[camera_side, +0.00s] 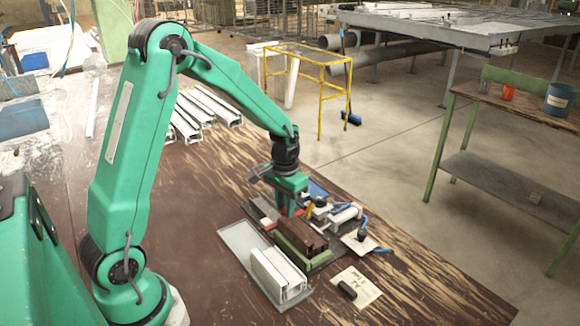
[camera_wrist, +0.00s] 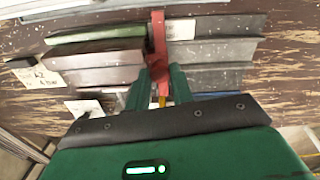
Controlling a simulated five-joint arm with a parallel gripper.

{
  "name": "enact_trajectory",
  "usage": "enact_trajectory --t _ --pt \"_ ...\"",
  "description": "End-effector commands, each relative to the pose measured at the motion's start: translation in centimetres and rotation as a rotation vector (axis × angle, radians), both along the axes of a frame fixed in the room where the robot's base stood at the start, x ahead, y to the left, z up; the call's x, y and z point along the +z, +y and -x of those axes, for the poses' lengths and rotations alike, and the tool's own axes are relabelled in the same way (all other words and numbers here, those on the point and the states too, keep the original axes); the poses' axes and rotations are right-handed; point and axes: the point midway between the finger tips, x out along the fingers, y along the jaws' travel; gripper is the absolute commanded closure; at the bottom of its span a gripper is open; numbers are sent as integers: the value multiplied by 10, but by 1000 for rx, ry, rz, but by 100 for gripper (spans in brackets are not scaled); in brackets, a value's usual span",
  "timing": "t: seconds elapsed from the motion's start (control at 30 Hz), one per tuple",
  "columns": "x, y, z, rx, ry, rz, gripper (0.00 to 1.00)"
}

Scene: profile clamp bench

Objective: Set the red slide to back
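The red slide (camera_wrist: 158,42) is a narrow red bar in the wrist view. It lies across the grey rails of the clamp fixture (camera_wrist: 212,52), and its near end is between my fingers. My gripper (camera_wrist: 160,78) has its two green fingers parted, one on each side of the red bar. Whether they touch it is unclear. In the side view my gripper (camera_side: 290,208) points down over the fixture, just behind a dark brown block (camera_side: 301,236) on a green strip.
White profiles (camera_side: 278,272) lie in a grey tray (camera_side: 240,240) in front of the fixture. A paper card (camera_side: 358,284) with a black item lies at right. White cylinders (camera_side: 345,214) and blue hoses are right of the gripper. The table's left part is mostly clear.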

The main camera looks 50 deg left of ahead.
Motion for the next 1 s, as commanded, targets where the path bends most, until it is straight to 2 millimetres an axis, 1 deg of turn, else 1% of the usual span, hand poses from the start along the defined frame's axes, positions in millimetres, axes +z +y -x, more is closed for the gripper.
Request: enact_trajectory --t 0.23,0.37,0.57,0.9,1.0 --pt "0 1 0 0 -1 0 100" --pt "0 9 -1 3 -3 0 100" --pt "1 40 -1 6 -7 -2 100" --pt "1 104 -2 4 -16 -8 100" --pt "1 120 -2 3 -17 -9 100"
